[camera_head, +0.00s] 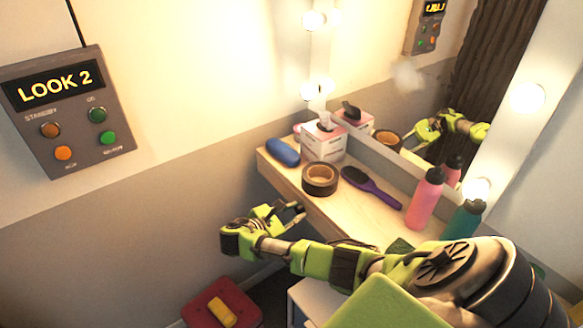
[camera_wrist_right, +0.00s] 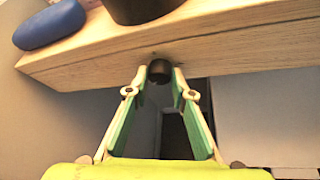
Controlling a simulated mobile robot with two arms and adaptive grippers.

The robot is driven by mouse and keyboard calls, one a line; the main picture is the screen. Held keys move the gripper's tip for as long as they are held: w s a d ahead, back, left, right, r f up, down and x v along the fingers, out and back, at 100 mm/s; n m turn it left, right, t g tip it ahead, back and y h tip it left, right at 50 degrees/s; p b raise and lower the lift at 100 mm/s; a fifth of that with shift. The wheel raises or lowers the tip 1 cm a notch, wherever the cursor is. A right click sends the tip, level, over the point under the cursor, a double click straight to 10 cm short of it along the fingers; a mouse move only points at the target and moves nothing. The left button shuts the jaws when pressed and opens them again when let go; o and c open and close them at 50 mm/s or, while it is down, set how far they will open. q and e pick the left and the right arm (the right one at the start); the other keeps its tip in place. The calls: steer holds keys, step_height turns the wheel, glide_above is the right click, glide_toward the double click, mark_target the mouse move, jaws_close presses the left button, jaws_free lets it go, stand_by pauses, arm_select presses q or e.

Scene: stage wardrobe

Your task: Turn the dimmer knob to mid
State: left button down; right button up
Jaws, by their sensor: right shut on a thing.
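The dimmer knob (camera_wrist_right: 159,70) is a small dark round knob on the front edge of the wooden shelf (camera_wrist_right: 240,50), seen in the right wrist view. My right gripper (camera_wrist_right: 163,75) is at the knob, with its fingertips shut on it from both sides. In the head view my right gripper (camera_head: 294,212) reaches the front edge of the wooden shelf (camera_head: 335,215), and I cannot make out the knob there. No pointer or scale mark shows, so I cannot tell the knob's setting. My left gripper is not in view.
A lit mirror is behind. A red stool (camera_head: 222,303) is below.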

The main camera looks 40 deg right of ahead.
steer(key=shift+w+r+n+g, duration=0.35)
steer(key=shift+n+g, duration=0.15)
steer(key=shift+n, duration=0.4)
steer(key=shift+w+f+n+g+y+b, duration=0.15)
steer(key=shift+n+g+b, duration=0.15)
steer(key=shift+n+g, duration=0.15)
steer(key=shift+w+f+n+g+y+b, duration=0.15)
steer(key=shift+n+g+b, duration=0.2)
steer(key=shift+g, duration=0.2)
steer(key=n+g+b, duration=0.1)
steer(key=b, duration=0.1)
steer(key=n+g+b, duration=0.1)
steer(key=b, duration=0.2)
steer(key=shift+w+n+b, duration=0.25)
steer(key=shift+n+b, duration=0.05)
steer(key=shift+n, duration=0.1)
steer(key=shift+s+d+r+n+g+b, duration=0.15)
steer(key=shift+n+g+b, duration=0.2)
steer(key=shift+b, duration=0.3)
steer(key=shift+d, duration=0.1)
steer(key=shift+s+d, duration=0.15)
